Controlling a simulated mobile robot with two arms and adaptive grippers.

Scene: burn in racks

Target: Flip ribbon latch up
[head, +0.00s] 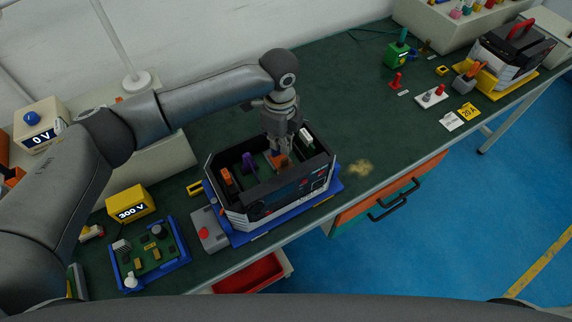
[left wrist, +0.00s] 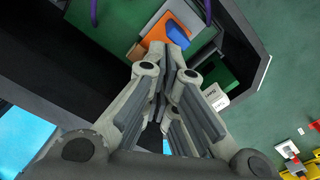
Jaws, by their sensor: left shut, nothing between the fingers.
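An open black and grey case (head: 236,215) sits on a blue mat (head: 329,198) on the green bench. My left gripper (head: 284,160) points down into the case, its fingers shut and empty. In the left wrist view the fingertips (left wrist: 163,62) are close to a small orange part (left wrist: 155,27) with a blue piece (left wrist: 178,34) beside it. I cannot tell whether they touch, or which part is the ribbon latch. A purple loop (head: 248,162) and an orange part (head: 227,176) stand inside the case at left. My right gripper is not in view.
A grey box with a red button (head: 210,233) stands left of the case. A circuit board in a blue tray (head: 179,260) and a yellow 300 V meter (head: 131,204) are further left. The case walls surround the gripper closely.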

